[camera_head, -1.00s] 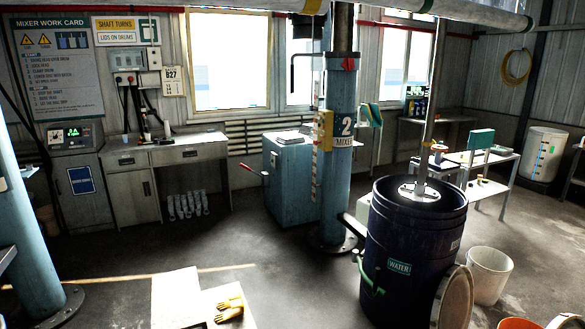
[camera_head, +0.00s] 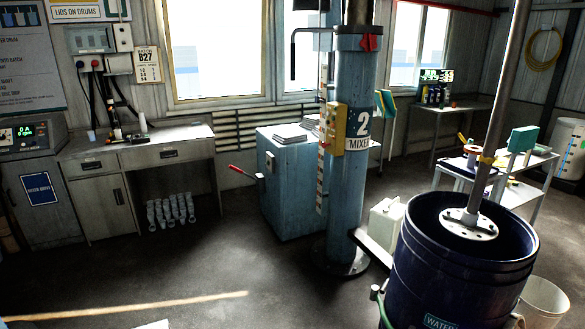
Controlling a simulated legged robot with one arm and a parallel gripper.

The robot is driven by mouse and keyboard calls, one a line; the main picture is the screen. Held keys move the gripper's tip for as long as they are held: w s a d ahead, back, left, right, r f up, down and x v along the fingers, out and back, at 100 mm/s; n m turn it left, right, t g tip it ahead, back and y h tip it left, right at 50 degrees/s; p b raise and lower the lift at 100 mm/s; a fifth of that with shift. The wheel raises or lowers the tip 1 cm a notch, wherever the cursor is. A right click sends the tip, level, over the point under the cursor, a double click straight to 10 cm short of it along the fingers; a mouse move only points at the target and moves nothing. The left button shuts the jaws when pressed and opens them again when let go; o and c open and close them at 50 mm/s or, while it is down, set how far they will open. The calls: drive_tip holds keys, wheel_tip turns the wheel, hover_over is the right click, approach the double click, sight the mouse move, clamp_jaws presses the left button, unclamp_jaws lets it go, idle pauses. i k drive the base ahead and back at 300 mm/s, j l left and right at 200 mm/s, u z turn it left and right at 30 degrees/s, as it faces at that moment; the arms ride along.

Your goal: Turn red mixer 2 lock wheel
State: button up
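The blue column of mixer 2 (camera_head: 345,220) stands upright right of centre, with a white "2" and a "MIXER" label (camera_head: 360,143) on it. A small red part (camera_head: 370,43) sits near the top of the blue column; it may be the lock wheel, but its shape is too small to tell. A yellow control box (camera_head: 335,128) is fixed to the column's left side. A metal shaft (camera_head: 488,130) runs down into a dark blue drum (camera_head: 430,270), with a pale disc (camera_head: 468,224) at its lower end. My gripper is not in view.
A blue cabinet (camera_head: 290,190) with a red-handled lever (camera_head: 240,171) stands left of the column. A white jug (camera_head: 386,222) stands between column and drum. A white bucket (camera_head: 543,300) is at lower right. The floor at front left is mostly clear.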

sight(368, 43)
drive_tip(key=i, duration=1.9)
drive_tip(key=i+z, duration=0.2)
drive_tip(key=i, duration=0.3)
drive_tip(key=i+j+z, duration=0.2)
drive_tip(key=i, duration=0.3)
drive_tip(key=i+j+z, duration=0.15)
drive_tip(key=i, duration=0.35)
